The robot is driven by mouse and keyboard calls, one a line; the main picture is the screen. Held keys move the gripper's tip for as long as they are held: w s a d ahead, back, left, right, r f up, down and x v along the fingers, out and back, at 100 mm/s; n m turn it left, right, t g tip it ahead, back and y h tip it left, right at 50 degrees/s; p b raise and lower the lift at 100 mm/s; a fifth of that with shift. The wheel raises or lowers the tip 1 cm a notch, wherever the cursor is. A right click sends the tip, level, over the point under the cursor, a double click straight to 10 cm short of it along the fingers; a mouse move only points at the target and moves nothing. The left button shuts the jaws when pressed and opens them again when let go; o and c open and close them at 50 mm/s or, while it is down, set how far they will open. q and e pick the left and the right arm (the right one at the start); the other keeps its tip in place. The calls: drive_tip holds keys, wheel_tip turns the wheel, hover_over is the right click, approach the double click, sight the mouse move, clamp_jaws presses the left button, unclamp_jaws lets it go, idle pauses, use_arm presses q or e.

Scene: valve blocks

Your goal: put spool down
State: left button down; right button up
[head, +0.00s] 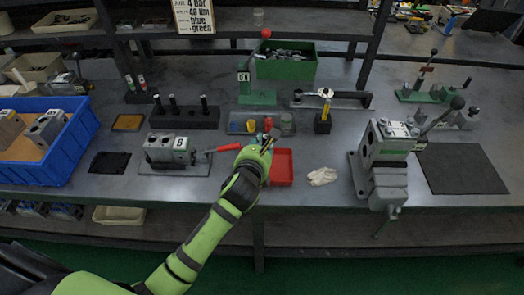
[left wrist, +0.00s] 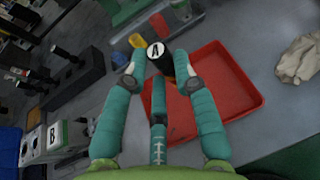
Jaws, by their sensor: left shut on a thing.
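My left gripper (head: 262,144) reaches over the bench beside the red tray (head: 283,166). In the left wrist view my left gripper (left wrist: 160,72) has its teal fingers shut around a dark spool (left wrist: 156,51) with a white end marked with a black letter, seemingly A. The fingers hide most of the spool's body. The spool is over or beside the left edge of the red tray (left wrist: 246,92), whose visible floor is empty. I cannot tell whether the spool touches anything below. My right gripper is in neither view.
A grey valve block marked B (head: 170,150) with a red lever stands left of the gripper. A white cloth (head: 322,176) lies right of the tray. A vise-like fixture (head: 384,160) stands farther right. Behind are a black peg rack (head: 184,118) and a green bin (head: 286,66).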

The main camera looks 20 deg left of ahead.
use_arm(q)
drive_tip(key=shift+d+f, duration=0.1)
drive_tip(key=shift+f, duration=1.25)
drive_tip(key=shift+f, duration=0.2)
drive_tip(key=c, duration=1)
unclamp_jaws()
drive_tip(key=shift+r, duration=0.1)
drive_tip(key=v, duration=1.2)
drive_tip(key=shift+r, duration=0.15)
